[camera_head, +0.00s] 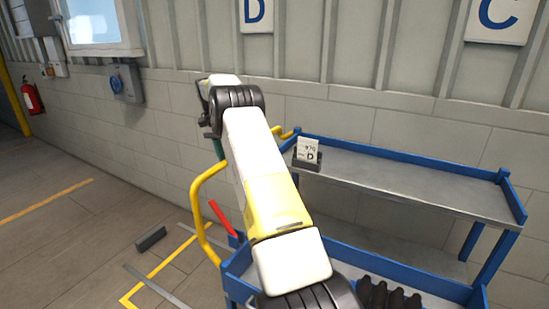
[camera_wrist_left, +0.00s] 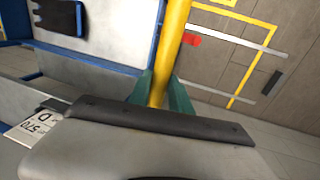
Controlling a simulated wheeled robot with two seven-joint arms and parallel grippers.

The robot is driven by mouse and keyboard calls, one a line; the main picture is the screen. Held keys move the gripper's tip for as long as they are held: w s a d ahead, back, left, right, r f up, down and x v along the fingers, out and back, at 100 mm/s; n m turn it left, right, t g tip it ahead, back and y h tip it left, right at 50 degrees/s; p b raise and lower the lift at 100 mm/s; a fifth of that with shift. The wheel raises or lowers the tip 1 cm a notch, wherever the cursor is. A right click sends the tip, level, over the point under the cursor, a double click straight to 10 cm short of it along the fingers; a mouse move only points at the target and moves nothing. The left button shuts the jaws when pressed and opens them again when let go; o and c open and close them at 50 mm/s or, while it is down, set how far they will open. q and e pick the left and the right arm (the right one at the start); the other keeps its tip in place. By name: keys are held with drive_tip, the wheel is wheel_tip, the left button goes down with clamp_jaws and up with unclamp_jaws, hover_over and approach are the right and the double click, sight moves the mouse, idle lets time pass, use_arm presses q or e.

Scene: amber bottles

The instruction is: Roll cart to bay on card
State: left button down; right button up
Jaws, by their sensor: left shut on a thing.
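The cart has a blue frame and grey shelves; its top shelf (camera_head: 410,183) stands right of my left arm. A yellow handle (camera_head: 197,200) rises at its left end. My left gripper (camera_head: 217,147) has green fingers shut on the handle; they also show on both sides of the yellow bar in the left wrist view (camera_wrist_left: 160,95). A white card (camera_head: 308,151) with a large D stands in a dark holder on the top shelf's left end. Wall signs D (camera_head: 255,14) and C (camera_head: 497,20) hang behind. My right gripper is not in view.
A dark glove-like item (camera_head: 388,297) lies on the lower shelf. A red lever (camera_head: 221,217) sticks out near the handle. Yellow floor lines (camera_head: 157,270) and a dark block (camera_head: 150,238) lie left of the cart. Open floor extends further left, with a fire extinguisher (camera_head: 32,98) on the wall.

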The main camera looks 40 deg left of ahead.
use_arm(q)
drive_tip(key=shift+s+a, duration=0.25)
drive_tip(key=shift+a, duration=0.55)
drive_tip(key=shift+s+a, duration=0.2)
drive_tip(key=shift+a, duration=0.55)
drive_tip(key=c, duration=1.2)
unclamp_jaws()
